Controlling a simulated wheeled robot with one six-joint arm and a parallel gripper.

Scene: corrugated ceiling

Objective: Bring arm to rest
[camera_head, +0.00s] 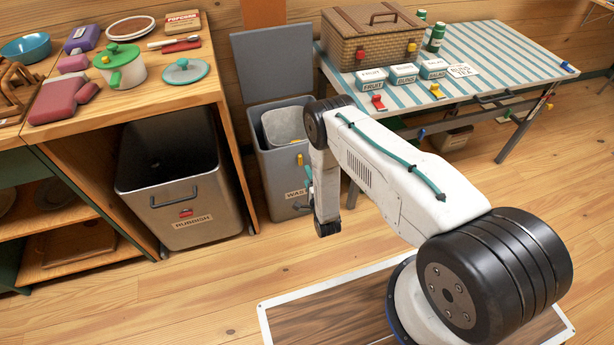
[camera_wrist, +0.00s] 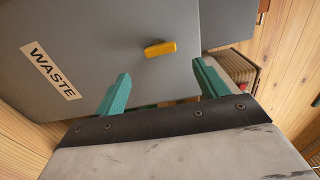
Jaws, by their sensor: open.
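My arm reaches out from the lower right in the head view and bends down in front of the grey waste bin (camera_head: 275,165). In the wrist view my gripper (camera_wrist: 158,88) shows two teal fingers spread well apart, with nothing between them. The bin's grey front (camera_wrist: 100,50) fills much of that view, with a WASTE label and a yellow handle (camera_wrist: 160,48) beyond the fingertips. In the head view my gripper is mostly hidden behind the wrist and arm; a teal piece shows beside the wrist.
The striped table (camera_head: 500,60) at the back right bears a wicker basket (camera_head: 370,45) and several small labelled boxes. A wooden counter (camera_head: 130,100) at the left holds a green-lidded pot (camera_head: 121,70), with a rubbish bin (camera_head: 180,190) below. The floor in front is clear.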

